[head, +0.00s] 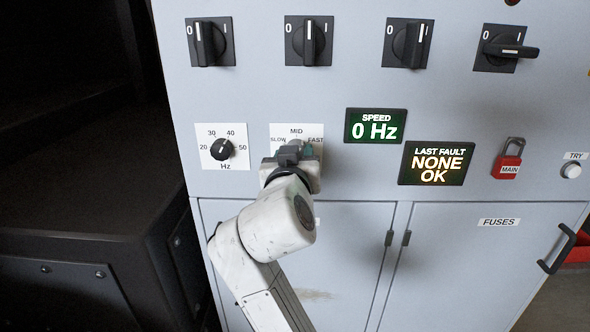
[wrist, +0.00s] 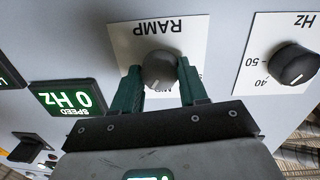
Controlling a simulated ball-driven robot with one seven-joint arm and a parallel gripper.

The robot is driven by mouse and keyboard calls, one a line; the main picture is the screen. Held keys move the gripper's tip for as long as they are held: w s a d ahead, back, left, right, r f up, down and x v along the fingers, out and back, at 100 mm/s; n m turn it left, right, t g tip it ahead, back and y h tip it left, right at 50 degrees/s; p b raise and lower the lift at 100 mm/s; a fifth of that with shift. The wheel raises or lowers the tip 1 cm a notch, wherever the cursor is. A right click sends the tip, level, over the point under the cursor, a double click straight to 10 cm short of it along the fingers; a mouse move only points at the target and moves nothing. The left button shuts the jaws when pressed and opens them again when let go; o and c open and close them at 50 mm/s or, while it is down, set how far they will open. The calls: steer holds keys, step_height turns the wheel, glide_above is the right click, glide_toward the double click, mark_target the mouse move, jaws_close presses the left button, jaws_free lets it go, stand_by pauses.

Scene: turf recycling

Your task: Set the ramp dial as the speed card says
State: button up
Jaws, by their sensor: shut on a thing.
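The ramp dial is a dark round knob (wrist: 159,68) on a white plate (wrist: 190,38) marked RAMP, which appears upside down in the wrist view. My gripper (wrist: 160,82) is shut on the knob, one green finger on each side. The knob's short white mark points roughly toward the MID label, partly hidden between the fingers. In the head view my gripper (head: 290,155) covers the knob; SLOW, MID and FAST show on the ramp plate (head: 296,131). I see no speed card in either view.
Left of the ramp plate is an Hz dial (head: 222,149). To the right, a speed display (head: 376,126) reads 0 Hz and a fault display (head: 436,163) reads NONE OK. Several rotary switches (head: 309,41) line the top. A red MAIN padlock (head: 508,165) hangs at right.

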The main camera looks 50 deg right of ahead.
steer(key=m+b, duration=0.4)
steer(key=shift+f+m, duration=0.1)
steer(key=shift+m, duration=0.3)
stand_by(0.4)
steer(key=o, duration=1.1)
steer(key=shift+c, duration=0.2)
steer(key=shift+a, duration=0.1)
steer(key=b+v, duration=0.1)
steer(key=v, duration=0.9)
steer(key=shift+s+a, duration=0.2)
steer(key=shift+s, duration=0.15)
